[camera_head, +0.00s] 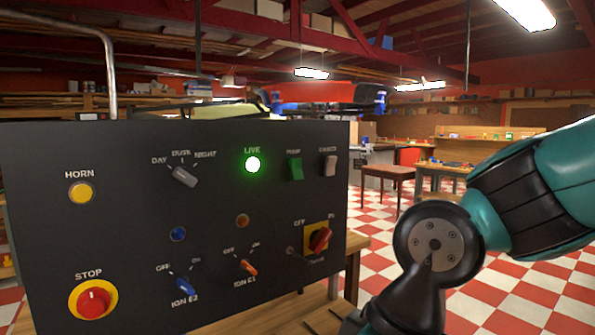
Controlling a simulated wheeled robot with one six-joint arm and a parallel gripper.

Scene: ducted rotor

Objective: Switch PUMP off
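The PUMP switch (295,169) is a green rocker on the upper right of a dark control panel (120,230), under its PUMP label. It looks tilted, but I cannot tell for certain which end is pressed. A similar pale rocker (330,165) sits just to its right under a label too small to read surely. The LIVE lamp (252,165) to its left glows green. My teal and black arm stands at the right, apart from the panel. My gripper is outside the view.
The panel also bears a yellow HORN button (81,193), a grey DAY/DUSK/NIGHT selector (184,176), a red STOP button (93,302), a blue IGN E2 knob (186,287), an orange IGN E1 knob (249,267) and a red rotary switch (319,239). Open checkered floor lies right of it.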

